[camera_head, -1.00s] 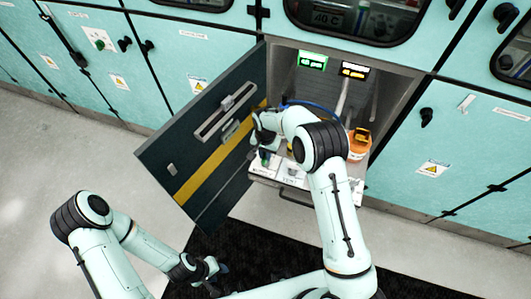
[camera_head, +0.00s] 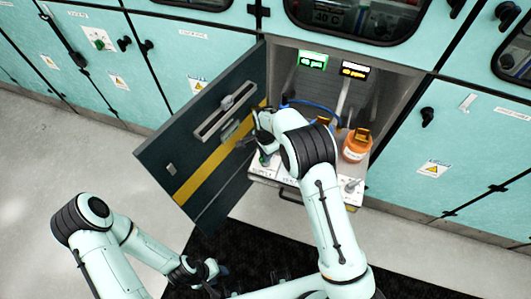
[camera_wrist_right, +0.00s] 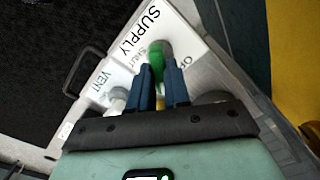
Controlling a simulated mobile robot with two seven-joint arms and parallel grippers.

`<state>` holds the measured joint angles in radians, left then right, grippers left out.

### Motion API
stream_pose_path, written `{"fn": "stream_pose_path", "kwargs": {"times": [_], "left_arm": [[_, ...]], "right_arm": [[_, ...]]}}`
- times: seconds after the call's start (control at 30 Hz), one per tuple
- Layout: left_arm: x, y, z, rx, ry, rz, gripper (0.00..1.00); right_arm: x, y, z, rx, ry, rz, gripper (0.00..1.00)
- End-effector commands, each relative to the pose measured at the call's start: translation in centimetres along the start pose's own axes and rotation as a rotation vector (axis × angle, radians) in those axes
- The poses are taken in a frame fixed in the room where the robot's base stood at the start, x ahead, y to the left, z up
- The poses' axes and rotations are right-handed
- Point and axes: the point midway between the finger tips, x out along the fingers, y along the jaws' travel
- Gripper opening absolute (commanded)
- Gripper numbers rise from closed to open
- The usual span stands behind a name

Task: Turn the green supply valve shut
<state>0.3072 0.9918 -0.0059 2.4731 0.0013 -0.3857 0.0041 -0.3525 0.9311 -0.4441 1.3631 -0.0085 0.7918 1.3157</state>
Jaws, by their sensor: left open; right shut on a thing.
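The green supply valve (camera_wrist_right: 156,54) sits on the white panel (camera_wrist_right: 187,20) marked SUPPLY in the right wrist view. The word SHUT is beside it on the left, and a partly hidden label starting "OP" is on the right. My right gripper (camera_wrist_right: 160,72) is shut on the green valve, with a blue finger on each side of it. In the head view, a little green of the valve (camera_head: 264,159) shows below the right gripper (camera_head: 260,149). My left gripper (camera_head: 217,271) is open and empty, low over the dark mat.
A grey VENT knob (camera_wrist_right: 118,95) stands left of the supply valve. The open cabinet door (camera_head: 205,140) is left of my right gripper. An orange container (camera_head: 356,147) stands in the bay at the right. Two lit displays (camera_head: 313,61) hang at the back.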

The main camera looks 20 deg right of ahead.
Motion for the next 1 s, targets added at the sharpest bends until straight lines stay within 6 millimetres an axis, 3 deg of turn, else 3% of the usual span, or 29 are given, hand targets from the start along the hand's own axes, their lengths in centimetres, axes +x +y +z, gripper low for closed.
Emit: {"fn": "stream_pose_path", "kwargs": {"times": [0.6,1.0], "left_arm": [[-2.3,1.3,-1.4,0.007,0.019,0.007,0.43],[-4.0,2.3,-2.6,0.013,0.035,0.012,0.43]], "right_arm": [[-0.3,-0.2,-0.1,0.58,0.002,-0.002,0.0],[-0.3,-0.2,-0.1,0.85,0.001,-0.004,0.0]]}}
